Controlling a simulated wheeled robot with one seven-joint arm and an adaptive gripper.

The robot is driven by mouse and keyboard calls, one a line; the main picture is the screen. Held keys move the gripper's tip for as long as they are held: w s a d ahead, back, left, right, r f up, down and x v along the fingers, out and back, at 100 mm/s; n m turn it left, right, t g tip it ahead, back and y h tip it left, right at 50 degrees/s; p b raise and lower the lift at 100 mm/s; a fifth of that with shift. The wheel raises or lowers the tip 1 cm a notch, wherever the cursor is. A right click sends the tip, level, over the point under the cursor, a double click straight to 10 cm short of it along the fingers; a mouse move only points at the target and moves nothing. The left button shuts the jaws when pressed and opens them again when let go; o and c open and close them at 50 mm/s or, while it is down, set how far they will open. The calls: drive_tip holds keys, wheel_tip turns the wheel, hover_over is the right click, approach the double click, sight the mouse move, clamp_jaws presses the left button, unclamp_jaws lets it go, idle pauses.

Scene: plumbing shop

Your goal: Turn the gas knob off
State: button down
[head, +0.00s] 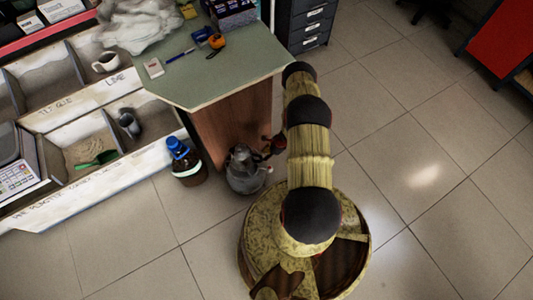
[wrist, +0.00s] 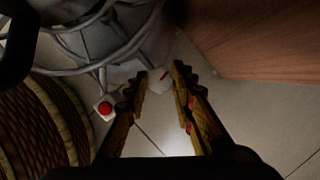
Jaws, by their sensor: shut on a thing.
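The grey metal gas appliance (head: 243,172) stands on the floor beside the wooden counter end. In the wrist view its wire guard (wrist: 92,50) fills the upper left. A pale round gas knob (wrist: 154,80) with a small red mark shows between my fingertips. My gripper (wrist: 160,73) is shut on this knob, one finger on each side. A separate red button (wrist: 105,108) on a white base sits to the left of my left finger. In the head view my gripper (head: 277,143) is small and dark, and its hold on the knob cannot be made out there.
The green-topped counter (head: 222,72) has a brown wooden side (wrist: 255,38) close to my right finger. A blue-capped bottle (head: 185,160) stands left of the appliance. Divided bins (head: 80,110) lie further left. Tiled floor (head: 410,170) is open on the right.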

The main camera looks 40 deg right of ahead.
drive_tip(key=shift+m+t+h+p, duration=0.3)
drive_tip(key=shift+m+p, duration=0.15)
drive_tip(key=shift+m, duration=0.45)
drive_tip(key=c, duration=1.5)
unclamp_jaws()
drive_tip(key=shift+c, duration=0.2)
drive_tip(key=v, duration=1.2)
